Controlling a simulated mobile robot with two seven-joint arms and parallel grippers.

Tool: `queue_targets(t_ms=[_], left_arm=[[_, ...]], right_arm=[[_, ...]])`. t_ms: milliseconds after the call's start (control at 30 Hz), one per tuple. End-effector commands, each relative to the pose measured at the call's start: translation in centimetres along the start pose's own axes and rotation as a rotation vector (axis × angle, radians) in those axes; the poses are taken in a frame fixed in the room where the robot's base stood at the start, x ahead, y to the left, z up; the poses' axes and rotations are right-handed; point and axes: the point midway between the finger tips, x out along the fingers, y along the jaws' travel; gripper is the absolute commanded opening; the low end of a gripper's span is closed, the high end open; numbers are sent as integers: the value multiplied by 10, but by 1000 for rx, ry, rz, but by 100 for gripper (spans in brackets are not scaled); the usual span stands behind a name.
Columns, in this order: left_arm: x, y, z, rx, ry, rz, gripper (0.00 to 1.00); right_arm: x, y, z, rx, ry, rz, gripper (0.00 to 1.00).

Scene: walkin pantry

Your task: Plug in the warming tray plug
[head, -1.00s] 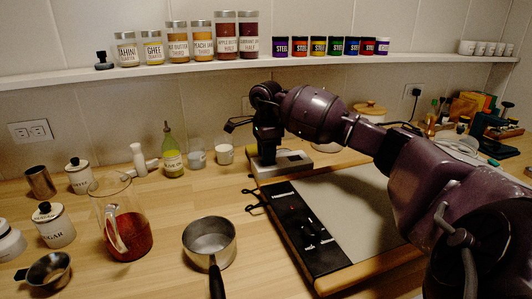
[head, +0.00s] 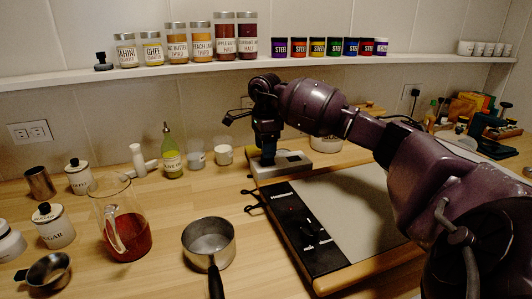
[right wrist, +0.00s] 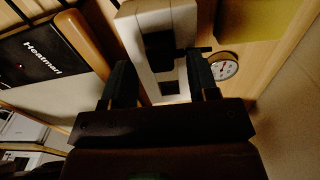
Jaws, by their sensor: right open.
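The warming tray (head: 350,205) lies on the counter in the head view, with a black control panel (head: 300,232) along its left side. The panel also shows in the wrist view (right wrist: 38,55). Black cord-like loops (head: 255,201) lie at the panel's left edge. I cannot make out the plug for certain. My right gripper (head: 264,162) points down over a pale grey slotted block (head: 293,165) behind the tray. In the wrist view, its fingers (right wrist: 160,82) are apart, with the block (right wrist: 157,25) showing between and beyond them; contact is unclear. My left gripper is not in view.
A black plug sits in the right outlet (head: 413,92). A saucepan (head: 209,243), glass pitcher (head: 122,225), oil bottle (head: 171,155) and cup (head: 224,154) stand left of the tray.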

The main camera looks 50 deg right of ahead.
Motion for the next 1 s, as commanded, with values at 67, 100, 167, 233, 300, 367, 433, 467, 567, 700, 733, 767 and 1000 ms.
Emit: queue_targets(t_ms=[67,100,167,233,300,367,433,467,567,700,733,767,1000], left_arm=[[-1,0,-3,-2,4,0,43],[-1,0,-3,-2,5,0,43],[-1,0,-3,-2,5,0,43],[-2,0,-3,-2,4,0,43],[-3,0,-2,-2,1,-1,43],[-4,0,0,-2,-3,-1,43],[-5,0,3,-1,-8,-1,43],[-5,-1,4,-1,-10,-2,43],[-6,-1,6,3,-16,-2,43],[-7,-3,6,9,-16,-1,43],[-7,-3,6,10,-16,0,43],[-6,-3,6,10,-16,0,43],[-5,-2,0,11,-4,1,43]], right_arm=[[-20,0,0,1,0,-5,54],[-28,0,0,1,-1,-6,54],[-40,0,0,1,-1,-6,54],[-53,0,-1,1,0,-5,54],[-65,0,0,1,-1,-5,54],[-75,0,0,1,-1,-4,54],[-84,0,0,1,0,-3,54],[-87,0,0,1,0,-3,54],[-94,0,0,1,0,-1,54],[-99,0,0,0,0,1,54],[-100,0,0,0,0,1,54],[-100,0,0,0,0,1,54],[-99,0,0,0,0,1,54]])
